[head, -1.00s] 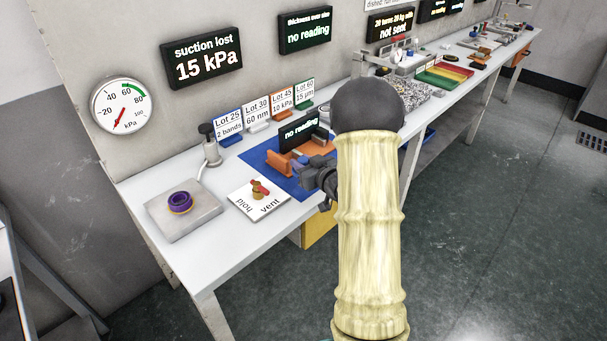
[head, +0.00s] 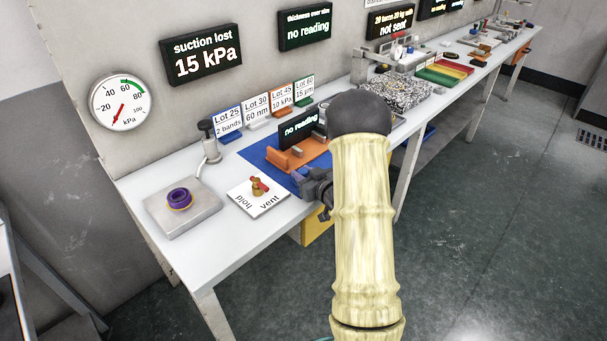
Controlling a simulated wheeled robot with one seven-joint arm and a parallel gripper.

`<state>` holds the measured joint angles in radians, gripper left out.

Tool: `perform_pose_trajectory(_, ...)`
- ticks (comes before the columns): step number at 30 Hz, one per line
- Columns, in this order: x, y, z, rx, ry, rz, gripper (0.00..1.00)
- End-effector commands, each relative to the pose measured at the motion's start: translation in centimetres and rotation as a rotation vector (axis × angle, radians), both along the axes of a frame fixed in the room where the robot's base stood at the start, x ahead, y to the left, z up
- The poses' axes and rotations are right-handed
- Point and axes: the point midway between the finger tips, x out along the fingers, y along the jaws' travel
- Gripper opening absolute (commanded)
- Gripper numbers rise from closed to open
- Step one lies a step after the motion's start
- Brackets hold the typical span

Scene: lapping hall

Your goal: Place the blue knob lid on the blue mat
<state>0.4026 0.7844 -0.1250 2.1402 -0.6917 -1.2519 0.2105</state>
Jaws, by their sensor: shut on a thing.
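The blue mat (head: 256,155) lies on the white bench under an orange fixture. My gripper (head: 304,178) is low over the mat's front right part, at the right of the fixture. It is shut on a small blue thing, which looks like the blue knob lid (head: 303,172). The lid is mostly hidden by the jaws and blurred by its small size. I cannot tell whether it touches the mat. My arm hides the mat's right side.
The orange fixture (head: 281,160) and a black "no reading" display (head: 298,128) stand on the mat. A hold/vent plate (head: 246,203) with a red-handled valve lies to the left. Lot cards line the back.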

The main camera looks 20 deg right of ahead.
Motion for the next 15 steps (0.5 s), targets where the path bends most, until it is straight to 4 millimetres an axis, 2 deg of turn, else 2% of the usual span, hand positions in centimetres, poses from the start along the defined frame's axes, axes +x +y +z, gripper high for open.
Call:
perform_pose_trajectory(3, 0.02, -0.02, -0.23, 0.0, -0.002, 0.0, 0.0)
perform_pose_trajectory(4, -0.01, -0.02, -0.22, 0.0, 0.0, 0.0, 0.32)
perform_pose_trajectory(7, -0.01, -0.01, -0.17, 0.0, 0.0, 0.0, 0.5)
perform_pose_trajectory(15, -0.01, -0.01, -0.12, 0.001, 0.0, 0.0, 0.5)
